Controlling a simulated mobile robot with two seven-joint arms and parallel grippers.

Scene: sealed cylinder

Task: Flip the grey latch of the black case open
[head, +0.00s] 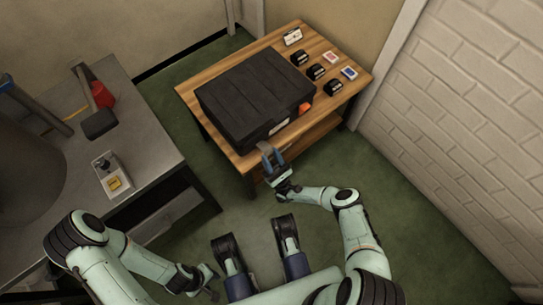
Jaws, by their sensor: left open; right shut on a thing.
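The black case (256,92) lies closed on the wooden table, its front face turned to the lower right. An orange latch (306,108) and a pale label (279,125) show on that face. My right gripper (268,156) is at the front face near the case's lower corner, left of the label, and is shut on what appears to be the grey latch. The fingers hide the latch, so its angle cannot be told. My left gripper (210,283) is open and empty, low over the floor and far from the case.
The wooden table (353,85) also bears several small black items (316,72), small coloured boxes (349,72) and a white card (292,37). A grey bench (146,143) at the left holds a red-and-black tool (101,96) and a switch box (112,175). A brick wall stands at right.

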